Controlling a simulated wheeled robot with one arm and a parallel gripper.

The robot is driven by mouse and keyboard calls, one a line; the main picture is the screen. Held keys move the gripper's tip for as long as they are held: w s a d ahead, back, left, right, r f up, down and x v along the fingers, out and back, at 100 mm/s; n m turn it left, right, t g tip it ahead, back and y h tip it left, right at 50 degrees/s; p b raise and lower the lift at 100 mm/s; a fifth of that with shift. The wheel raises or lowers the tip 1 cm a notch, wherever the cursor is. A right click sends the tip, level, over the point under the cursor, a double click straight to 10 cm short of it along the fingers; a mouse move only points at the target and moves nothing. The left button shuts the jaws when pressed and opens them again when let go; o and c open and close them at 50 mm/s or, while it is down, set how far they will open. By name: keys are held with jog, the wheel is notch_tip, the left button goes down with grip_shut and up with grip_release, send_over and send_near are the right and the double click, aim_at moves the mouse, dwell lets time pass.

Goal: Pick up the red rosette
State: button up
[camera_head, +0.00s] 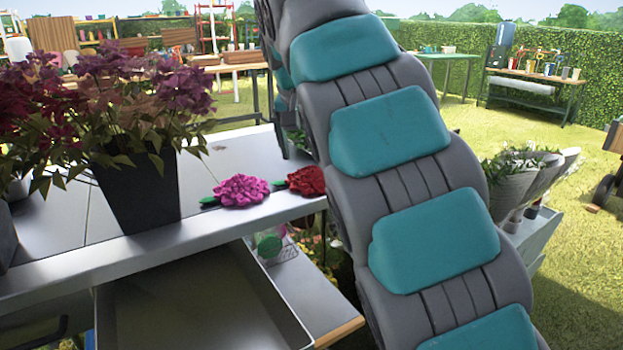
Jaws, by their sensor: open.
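The red rosette (306,180) lies on the grey metal table (215,221) near its front right edge. My arm hides its right side. A magenta rosette (241,190) with a green leaf lies just left of it. The rest of the gripper is hidden.
A dark pot (140,196) of purple flowers stands left on the table. An open metal drawer or tray (200,305) juts out below the table front. White-flowered pots (515,180) stand right of my arm. Grass lies beyond.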

aim_at(312, 168)
jog(key=shift+p+x, duration=0.3)
jog(key=shift+x, duration=2.3)
jog(key=shift+s+d, duration=0.1)
jog(key=shift+d, duration=0.05)
jog(key=c, duration=1.4)
jog(key=shift+r, duration=0.15)
